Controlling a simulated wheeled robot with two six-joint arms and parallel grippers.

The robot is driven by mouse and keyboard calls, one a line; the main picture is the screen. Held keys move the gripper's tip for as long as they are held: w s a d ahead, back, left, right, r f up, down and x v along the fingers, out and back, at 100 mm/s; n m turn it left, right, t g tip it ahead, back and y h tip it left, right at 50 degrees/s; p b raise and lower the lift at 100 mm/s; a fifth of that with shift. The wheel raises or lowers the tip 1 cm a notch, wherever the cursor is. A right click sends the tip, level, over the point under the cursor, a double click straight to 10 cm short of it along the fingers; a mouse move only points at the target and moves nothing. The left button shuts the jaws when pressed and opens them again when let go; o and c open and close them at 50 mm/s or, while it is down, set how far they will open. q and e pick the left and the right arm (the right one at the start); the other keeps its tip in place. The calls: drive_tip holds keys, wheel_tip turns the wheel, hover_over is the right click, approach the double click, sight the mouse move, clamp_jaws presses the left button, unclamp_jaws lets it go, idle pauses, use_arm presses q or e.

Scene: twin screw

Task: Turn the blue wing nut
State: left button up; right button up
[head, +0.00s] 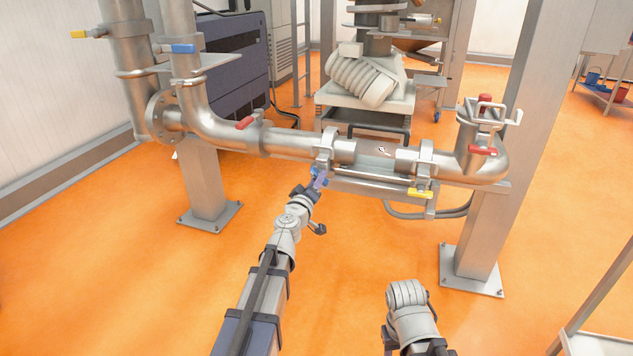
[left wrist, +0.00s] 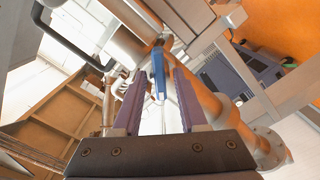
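The blue wing nut (head: 315,171) sits on the underside of the left clamp (head: 327,148) on the horizontal steel pipe. In the left wrist view the blue wing nut (left wrist: 158,66) stands upright between my left gripper's purple fingers. My left gripper (head: 320,180) reaches up to it from below. Its fingers (left wrist: 160,82) are apart, with a gap showing on both sides of the nut. In the head view the fingers partly hide the nut. My right arm shows at the lower right of the head view, but its gripper cannot be made out.
A yellow wing nut (head: 420,193) hangs under the right clamp (head: 425,155). A glass section (head: 376,148) lies between the clamps. Red-handled valves (head: 244,123) sit along the pipe. Steel posts (head: 205,185) stand at both sides. The orange floor below is mostly clear.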

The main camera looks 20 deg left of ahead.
use_arm(q)
clamp_jaws()
drive_tip(key=shift+n, duration=0.3)
idle(0.3)
drive_tip(key=shift+n, duration=3.8)
drive_tip(key=shift+o, duration=0.7)
unclamp_jaws()
